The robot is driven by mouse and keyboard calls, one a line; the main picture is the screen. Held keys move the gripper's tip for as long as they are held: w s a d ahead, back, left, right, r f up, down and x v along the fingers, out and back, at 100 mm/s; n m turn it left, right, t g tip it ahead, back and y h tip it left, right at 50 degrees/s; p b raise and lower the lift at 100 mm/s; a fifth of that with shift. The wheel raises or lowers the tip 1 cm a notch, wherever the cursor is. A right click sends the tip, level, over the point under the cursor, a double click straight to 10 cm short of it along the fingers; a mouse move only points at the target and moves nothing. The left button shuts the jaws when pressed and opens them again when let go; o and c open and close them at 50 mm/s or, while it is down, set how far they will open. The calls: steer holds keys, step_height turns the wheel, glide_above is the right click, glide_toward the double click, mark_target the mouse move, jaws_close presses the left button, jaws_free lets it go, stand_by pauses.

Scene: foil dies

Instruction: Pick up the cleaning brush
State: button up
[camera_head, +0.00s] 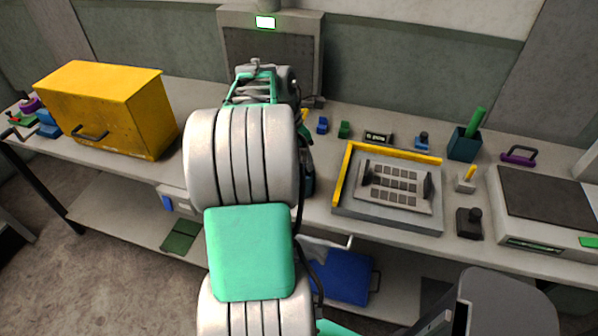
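No thing in view is certain to be the cleaning brush. A purple-handled tool (519,156) lies on the bench at the right and could be it, but its underside is too small to make out. A green stick-like thing (475,122) stands in a dark teal cup (465,145) just left of it. My white and green arm rises through the middle of the view and reaches over the bench. The far end of my arm hides my gripper's fingers, so neither their opening nor anything held shows. The purple-handled tool is well right of my arm.
A yellow box (105,105) stands on the bench at the left. A grey tray with a yellow edge (390,215) holds a plate of dark squares. A dark-topped machine (545,205) stands at the right, near a small black tool (469,222). Small blocks line the back.

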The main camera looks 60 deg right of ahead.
steer(key=shift+c, duration=0.3)
jaws_close()
stand_by(0.3)
